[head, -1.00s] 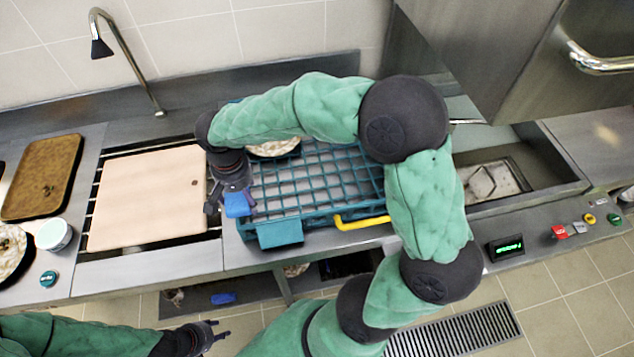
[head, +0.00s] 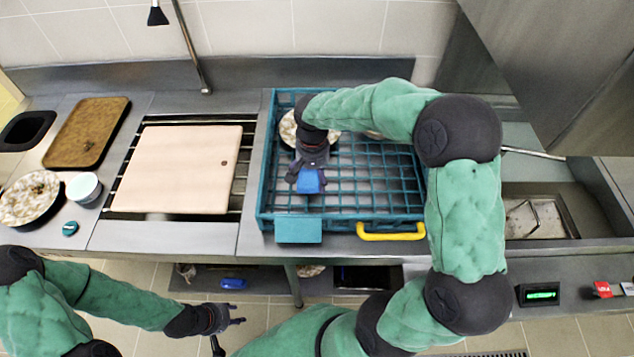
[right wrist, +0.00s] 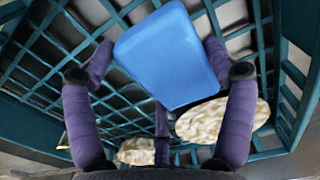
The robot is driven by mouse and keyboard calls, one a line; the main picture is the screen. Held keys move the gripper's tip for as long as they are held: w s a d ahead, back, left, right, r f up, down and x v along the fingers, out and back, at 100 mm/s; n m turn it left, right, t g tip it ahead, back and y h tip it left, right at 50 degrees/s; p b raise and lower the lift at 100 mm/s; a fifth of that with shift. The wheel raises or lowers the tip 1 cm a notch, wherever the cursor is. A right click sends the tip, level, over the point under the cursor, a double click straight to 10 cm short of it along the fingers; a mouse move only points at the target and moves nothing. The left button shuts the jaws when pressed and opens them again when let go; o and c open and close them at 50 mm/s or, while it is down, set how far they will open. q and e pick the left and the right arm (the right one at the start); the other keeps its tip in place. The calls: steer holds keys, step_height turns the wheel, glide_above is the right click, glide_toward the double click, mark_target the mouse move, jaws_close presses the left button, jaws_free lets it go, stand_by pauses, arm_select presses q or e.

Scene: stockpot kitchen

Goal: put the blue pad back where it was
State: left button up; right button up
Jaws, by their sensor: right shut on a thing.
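The blue pad (head: 309,182) is in my right gripper (head: 306,174), over the left part of the teal wire rack (head: 266,180). In the right wrist view the pad (right wrist: 168,55) sits between the purple fingers, with the rack's grid (right wrist: 110,120) behind it. I cannot tell whether the pad touches the rack. My left gripper (head: 236,314) is empty and open, low in front of the counter, its fingers pointing right.
Speckled plates (head: 290,128) lie in the rack, partly hidden by my right arm. A pale cutting board (head: 175,170), brown tray (head: 87,133) and white tub (head: 83,187) stand to the left. A second blue item (head: 233,283) lies on the lower shelf.

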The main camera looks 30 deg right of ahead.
mark_target(317, 180)
steer(key=shift+w+d+f, duration=0.2)
steer(key=shift+d+f, duration=0.35)
steer(key=shift+f, duration=0.15)
steer(key=shift+w+d+f+b, duration=0.15)
steer(key=shift+f+b, duration=0.15)
steer(key=shift+f, duration=0.6)
steer(key=shift+s+d+f+b, duration=0.1)
steer(key=shift+f+b, duration=0.2)
steer(key=shift+f, duration=0.6)
steer(key=shift+f, duration=0.15)
steer(key=o, duration=1)
steer(key=shift+c, duration=0.2)
steer(key=shift+r, duration=0.3)
step_height(317, 180, up, 12)
steer(key=p, duration=0.3)
steer(key=shift+f, duration=0.1)
